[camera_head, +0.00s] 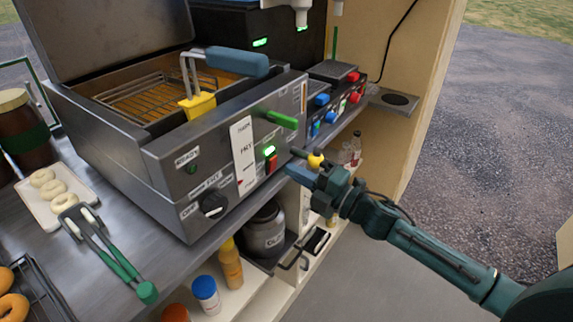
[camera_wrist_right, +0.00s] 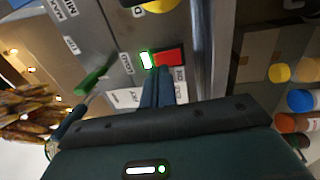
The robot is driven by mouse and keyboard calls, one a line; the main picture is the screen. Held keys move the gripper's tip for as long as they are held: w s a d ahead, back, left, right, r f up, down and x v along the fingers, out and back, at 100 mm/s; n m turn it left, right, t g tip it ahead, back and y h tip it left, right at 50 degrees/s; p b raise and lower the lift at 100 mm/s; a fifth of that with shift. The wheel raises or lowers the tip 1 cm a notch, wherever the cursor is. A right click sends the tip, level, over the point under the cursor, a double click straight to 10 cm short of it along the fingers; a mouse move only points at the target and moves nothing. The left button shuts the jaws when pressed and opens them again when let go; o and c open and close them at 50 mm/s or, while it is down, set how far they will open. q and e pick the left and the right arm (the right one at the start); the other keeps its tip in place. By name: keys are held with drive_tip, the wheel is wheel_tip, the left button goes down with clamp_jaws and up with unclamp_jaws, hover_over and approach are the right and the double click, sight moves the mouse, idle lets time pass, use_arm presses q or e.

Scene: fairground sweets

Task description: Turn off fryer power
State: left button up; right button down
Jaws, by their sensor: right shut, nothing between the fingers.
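The steel fryer (camera_head: 165,170) stands on the counter with its lid raised and a blue-handled basket (camera_head: 236,62) in it. A red switch (camera_head: 271,165) sits on its front panel under a lit green lamp (camera_head: 269,151). In the right wrist view the red switch (camera_wrist_right: 170,57) is beside the glowing lamp (camera_wrist_right: 146,60). My right gripper (camera_head: 291,164) is shut and empty in front of the panel. In the wrist view its fingertips (camera_wrist_right: 157,72) are at the switch and lamp edge; I cannot tell if they touch. My left gripper is out of view.
A green lever (camera_head: 282,119) is above the switch, and a black knob (camera_head: 213,204) lower left. A doughnut tray (camera_head: 57,196) and green-handled tongs (camera_head: 105,245) lie left. Bottles (camera_head: 230,262) stand on the shelf below. The floor at right is clear.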

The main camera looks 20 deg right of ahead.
sight(275, 159)
drive_tip(key=shift+x, duration=1.45)
drive_tip(key=shift+r, duration=0.1)
drive_tip(key=shift+w+a+r+p, duration=0.15)
drive_tip(key=shift+w+r+p, duration=0.1)
drive_tip(key=shift+p, duration=0.1)
drive_tip(key=shift+s, duration=0.15)
